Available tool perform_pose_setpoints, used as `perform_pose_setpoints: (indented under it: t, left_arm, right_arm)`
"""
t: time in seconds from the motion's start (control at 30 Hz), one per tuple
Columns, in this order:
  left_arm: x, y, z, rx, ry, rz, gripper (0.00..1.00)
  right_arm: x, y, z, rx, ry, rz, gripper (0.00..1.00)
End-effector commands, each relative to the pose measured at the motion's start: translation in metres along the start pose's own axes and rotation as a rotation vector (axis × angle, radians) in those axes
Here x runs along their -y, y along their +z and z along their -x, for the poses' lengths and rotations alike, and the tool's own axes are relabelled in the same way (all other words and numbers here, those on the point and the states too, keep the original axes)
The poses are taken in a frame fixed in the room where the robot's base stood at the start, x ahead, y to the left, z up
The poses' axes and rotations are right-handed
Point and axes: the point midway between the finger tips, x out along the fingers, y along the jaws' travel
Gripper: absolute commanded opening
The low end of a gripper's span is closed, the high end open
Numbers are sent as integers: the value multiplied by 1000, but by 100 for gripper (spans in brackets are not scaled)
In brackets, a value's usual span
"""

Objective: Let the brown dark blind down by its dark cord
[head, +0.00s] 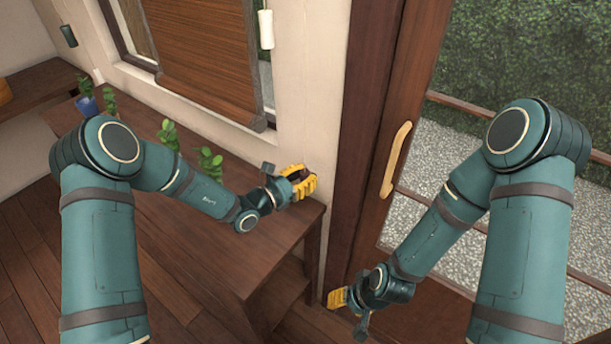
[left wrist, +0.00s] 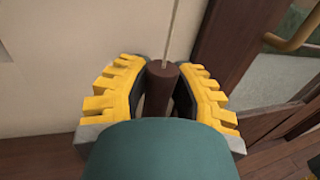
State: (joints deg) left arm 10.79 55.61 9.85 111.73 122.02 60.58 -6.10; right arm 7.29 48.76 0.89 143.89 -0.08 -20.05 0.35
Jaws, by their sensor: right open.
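The brown dark blind (head: 205,55) hangs part way down over the window, with its bottom edge above the sill. My left gripper (head: 302,183) is beside the wall, above the right end of the wooden counter. In the left wrist view its yellow fingers (left wrist: 160,95) are closed around a dark brown cylindrical pull (left wrist: 162,75) on a thin cord (left wrist: 172,30) running upward. The pull is partly hidden by my gripper. My right gripper (head: 338,298) is open and empty, low in front of the door frame.
Plants and a blue pot (head: 87,105) stand on the counter (head: 255,255). A sliding door with a wooden handle (head: 396,160) is at right.

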Motion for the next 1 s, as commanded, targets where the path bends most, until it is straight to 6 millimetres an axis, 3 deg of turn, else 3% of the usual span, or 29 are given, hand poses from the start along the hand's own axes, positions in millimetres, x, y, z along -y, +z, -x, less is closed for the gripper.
perform_pose_setpoints:
  t: [0.17,0.43,0.73,0.77,0.83,0.87,1.0]
  left_arm:
    - [0,-7,0,-1,0,1,0]
    - [0,-46,1,-3,0,1,0]
    - [0,-49,2,-8,0,2,0]
    - [0,-49,2,-9,0,3,28]
    - [0,-49,2,-9,0,3,52]
    - [0,-49,2,-8,0,2,56]
    - [0,-47,1,-5,0,1,56]
  right_arm:
    - [-2,0,-4,-1,0,0,47]
    - [-9,0,-24,-4,0,2,47]
    - [-9,0,-23,-5,0,3,47]
    - [-9,0,-23,-5,0,3,47]
    - [-9,0,-23,-5,0,3,47]
    - [-9,0,-23,-5,0,3,47]
    - [-9,0,-23,-5,0,3,47]
